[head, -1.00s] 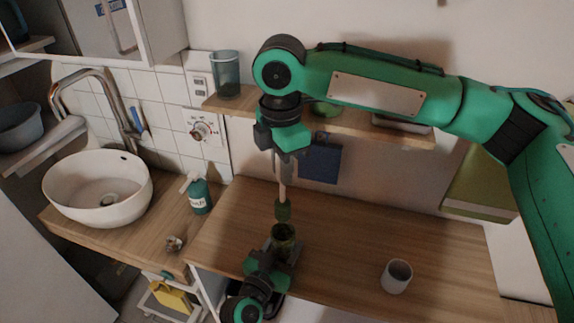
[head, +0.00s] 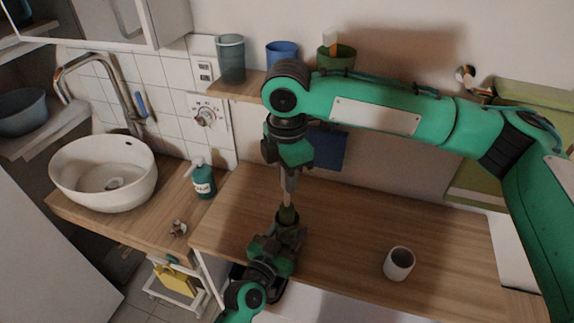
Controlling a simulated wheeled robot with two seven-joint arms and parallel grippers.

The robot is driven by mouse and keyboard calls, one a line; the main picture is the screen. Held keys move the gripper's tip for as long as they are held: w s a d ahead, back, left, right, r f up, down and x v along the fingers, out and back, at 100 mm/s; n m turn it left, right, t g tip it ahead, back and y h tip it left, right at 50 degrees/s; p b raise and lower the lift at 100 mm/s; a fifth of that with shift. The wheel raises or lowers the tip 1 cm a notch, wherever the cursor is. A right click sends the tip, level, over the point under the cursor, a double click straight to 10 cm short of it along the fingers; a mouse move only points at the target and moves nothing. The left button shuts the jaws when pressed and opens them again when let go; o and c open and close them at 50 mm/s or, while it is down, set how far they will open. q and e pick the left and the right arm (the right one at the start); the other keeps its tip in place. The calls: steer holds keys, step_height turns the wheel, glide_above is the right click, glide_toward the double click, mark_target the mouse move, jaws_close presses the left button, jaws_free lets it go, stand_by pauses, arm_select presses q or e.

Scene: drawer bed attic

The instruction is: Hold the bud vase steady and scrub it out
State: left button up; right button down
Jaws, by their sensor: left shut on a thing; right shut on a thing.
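My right gripper (head: 289,180) reaches down from above and is shut on the pale handle of a bottle brush (head: 287,197), held upright. The brush's green head (head: 287,214) is at the mouth of the dark green bud vase (head: 290,227) and looks partly inside it; how deep I cannot tell. My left gripper (head: 286,240) is shut around the bud vase from the front and holds it upright over the wooden counter. The gripper hides most of the vase's lower body, so I cannot see whether its base touches the counter.
A white cup (head: 399,263) stands on the counter to the right. A soap bottle (head: 203,178) and a white basin (head: 106,172) are on the left. A shelf behind holds a grey-blue tumbler (head: 231,59), a blue cup (head: 283,54) and a green pot (head: 337,57). The counter's middle is clear.

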steer(key=shift+f, duration=2.45)
steer(key=shift+s, duration=0.15)
